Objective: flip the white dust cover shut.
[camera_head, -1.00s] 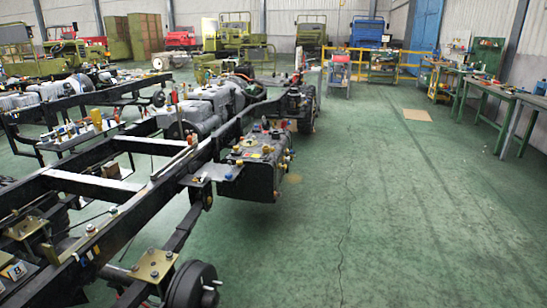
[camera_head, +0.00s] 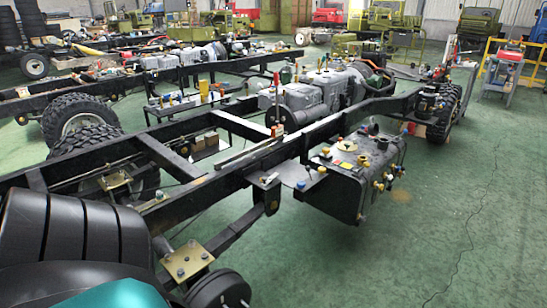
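I cannot make out a white dust cover in the head view. A long black chassis frame (camera_head: 318,133) runs from the lower left toward the upper right. It carries a grey engine and gearbox (camera_head: 322,90), and a black tank (camera_head: 352,178) with several coloured caps and fittings hangs on its near side. Neither of my grippers is in view.
A dark ribbed shape (camera_head: 75,230) and a teal curved surface (camera_head: 115,295) fill the lower left corner; I cannot tell what they are. Other chassis with wheels (camera_head: 80,118) stand behind. A grey cart (camera_head: 500,75) stands at the upper right. Green floor (camera_head: 440,240) is clear at the right.

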